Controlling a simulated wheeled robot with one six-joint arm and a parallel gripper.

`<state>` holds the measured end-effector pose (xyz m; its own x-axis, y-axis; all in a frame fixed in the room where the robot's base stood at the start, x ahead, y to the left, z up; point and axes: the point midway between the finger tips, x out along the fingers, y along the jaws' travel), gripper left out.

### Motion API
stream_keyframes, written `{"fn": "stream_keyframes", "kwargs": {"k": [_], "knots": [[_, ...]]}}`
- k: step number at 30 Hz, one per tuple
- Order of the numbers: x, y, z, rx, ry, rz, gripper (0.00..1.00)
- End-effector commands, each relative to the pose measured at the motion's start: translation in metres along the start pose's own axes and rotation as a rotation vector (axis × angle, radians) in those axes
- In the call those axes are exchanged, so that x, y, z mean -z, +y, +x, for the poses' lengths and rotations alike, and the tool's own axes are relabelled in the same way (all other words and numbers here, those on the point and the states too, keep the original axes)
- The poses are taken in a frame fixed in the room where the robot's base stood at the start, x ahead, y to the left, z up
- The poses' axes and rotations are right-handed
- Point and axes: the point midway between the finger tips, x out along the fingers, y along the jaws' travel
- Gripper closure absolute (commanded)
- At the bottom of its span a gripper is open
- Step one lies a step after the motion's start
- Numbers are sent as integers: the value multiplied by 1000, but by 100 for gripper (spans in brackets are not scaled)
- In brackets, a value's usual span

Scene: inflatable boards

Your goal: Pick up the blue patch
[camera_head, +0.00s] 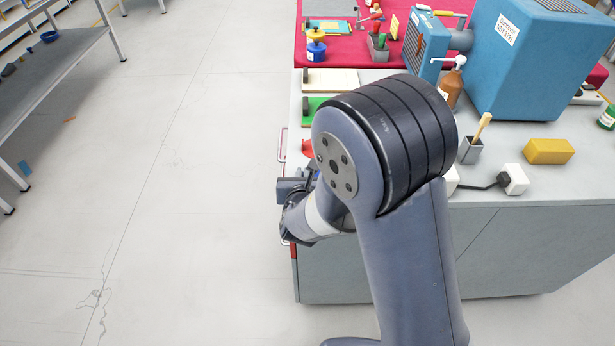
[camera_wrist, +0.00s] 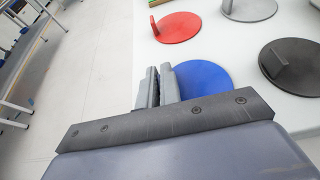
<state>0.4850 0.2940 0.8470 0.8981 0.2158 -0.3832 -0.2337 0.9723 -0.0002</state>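The blue patch (camera_wrist: 207,79) is a flat round disc on the pale table top in the wrist view. Its left edge is hidden behind my gripper (camera_wrist: 159,88). The two grey fingers stand close together with only a narrow gap at the patch's left side. I cannot see whether a tab of the patch is between them.
A red patch (camera_wrist: 180,27) with an upright tab lies beyond the blue one. A dark grey patch (camera_wrist: 298,62) and a lighter grey one (camera_wrist: 250,9) lie to the right. The grey workbench (camera_head: 480,262) carries a yellow block (camera_head: 549,151).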

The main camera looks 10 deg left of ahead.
Motion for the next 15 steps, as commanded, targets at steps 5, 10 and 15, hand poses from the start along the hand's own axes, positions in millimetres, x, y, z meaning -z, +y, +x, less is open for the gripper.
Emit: {"fn": "stream_keyframes", "kwargs": {"k": [5, 10, 15], "knots": [[-21, 0, -8, -1, -4, 3, 100], [-50, 0, -20, -1, -6, 4, 100], [-76, 0, -31, -1, -4, 3, 100]]}}
